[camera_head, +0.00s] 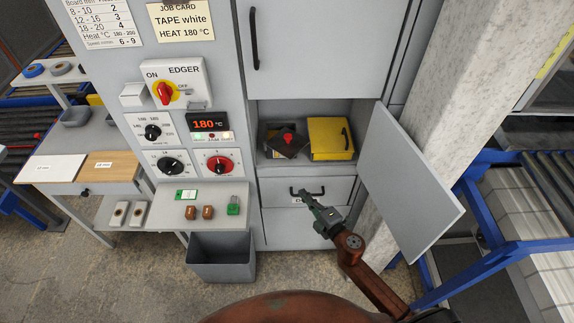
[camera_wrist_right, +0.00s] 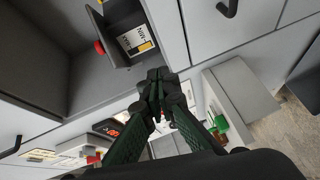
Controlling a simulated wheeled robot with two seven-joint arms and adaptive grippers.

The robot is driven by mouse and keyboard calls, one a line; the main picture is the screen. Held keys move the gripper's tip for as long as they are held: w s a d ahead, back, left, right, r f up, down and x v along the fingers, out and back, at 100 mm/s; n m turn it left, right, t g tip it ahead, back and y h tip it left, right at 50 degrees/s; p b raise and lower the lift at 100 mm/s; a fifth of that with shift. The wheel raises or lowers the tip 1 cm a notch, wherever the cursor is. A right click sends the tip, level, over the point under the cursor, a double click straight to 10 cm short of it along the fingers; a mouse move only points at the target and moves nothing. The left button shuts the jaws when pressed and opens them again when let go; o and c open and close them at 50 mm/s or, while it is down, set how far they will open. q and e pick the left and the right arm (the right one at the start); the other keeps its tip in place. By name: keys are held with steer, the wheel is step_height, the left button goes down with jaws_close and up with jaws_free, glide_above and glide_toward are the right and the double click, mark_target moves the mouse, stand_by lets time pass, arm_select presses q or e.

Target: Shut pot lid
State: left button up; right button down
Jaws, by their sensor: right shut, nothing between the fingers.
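The pot (camera_head: 268,135) stands in the open cabinet compartment, left of a yellow box. Its dark lid (camera_head: 291,150) with a red knob (camera_head: 288,138) looks tilted. In the right wrist view the dark lid (camera_wrist_right: 122,58) stands at an angle, with the red knob (camera_wrist_right: 99,47) at its left and a white-and-yellow label (camera_wrist_right: 135,40) beside it. My right gripper (camera_head: 306,194) is shut and empty, in front of the drawer below the compartment, apart from the lid. Its fingertips (camera_wrist_right: 153,76) also show in the right wrist view. My left gripper is not in view.
The yellow box (camera_head: 328,139) with a dark handle fills the compartment's right side. The cabinet door (camera_head: 410,185) hangs open to the right, near my right arm. A drawer (camera_head: 280,190) with a dark handle is below. A grey bin (camera_head: 222,265) stands under the small shelf at left.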

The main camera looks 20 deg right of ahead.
steer(key=a+r+n+t+y, duration=0.1)
steer(key=a+r+n+y, duration=0.2)
steer(key=r, duration=0.4)
steer(key=w+h, duration=0.1)
steer(key=w, duration=1)
steer(key=shift+a+b, duration=0.3)
steer(key=shift+r, duration=0.1)
